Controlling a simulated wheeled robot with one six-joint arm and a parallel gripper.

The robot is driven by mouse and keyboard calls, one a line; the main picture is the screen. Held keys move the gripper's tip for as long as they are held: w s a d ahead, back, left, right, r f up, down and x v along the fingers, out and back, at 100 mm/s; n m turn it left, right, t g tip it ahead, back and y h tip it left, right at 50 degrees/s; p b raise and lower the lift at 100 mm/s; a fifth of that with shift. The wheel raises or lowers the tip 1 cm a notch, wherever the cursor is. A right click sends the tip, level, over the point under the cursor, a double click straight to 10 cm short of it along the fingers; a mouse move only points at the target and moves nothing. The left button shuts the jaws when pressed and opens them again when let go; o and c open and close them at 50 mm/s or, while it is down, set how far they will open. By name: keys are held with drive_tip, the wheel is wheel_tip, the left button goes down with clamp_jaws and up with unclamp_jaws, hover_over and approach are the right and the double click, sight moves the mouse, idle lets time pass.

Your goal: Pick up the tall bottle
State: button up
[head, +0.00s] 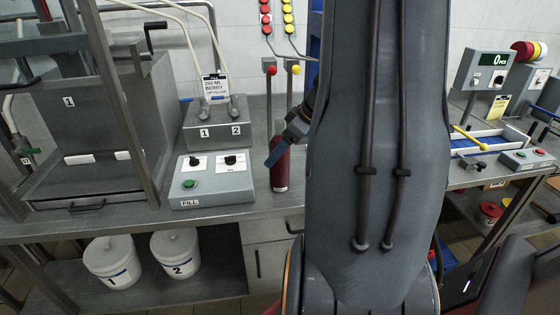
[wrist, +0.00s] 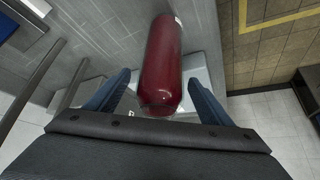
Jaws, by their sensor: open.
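A tall dark red bottle (head: 280,170) stands upright on the grey bench, just right of the FILL control box in the head view. In the wrist view the bottle (wrist: 162,65) lies between the two blue fingers of my gripper (wrist: 160,88). The fingers are open, with a visible gap on each side of the bottle. In the head view my gripper (head: 276,152) is at the bottle's upper part, and my arm hides much of the area to the right of it.
The FILL control box (head: 203,182) with a green button stands close left of the bottle. A two-nozzle filler (head: 217,125) is behind it. Two levers (head: 270,95) rise behind the bottle. White buckets (head: 110,262) sit on the lower shelf. The bench front edge is near the bottle.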

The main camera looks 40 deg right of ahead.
drive_tip(key=shift+w+a+f, duration=0.1)
drive_tip(key=shift+f, duration=0.05)
drive_tip(key=c, duration=1.7)
clamp_jaws()
drive_tip(key=shift+r, duration=0.2)
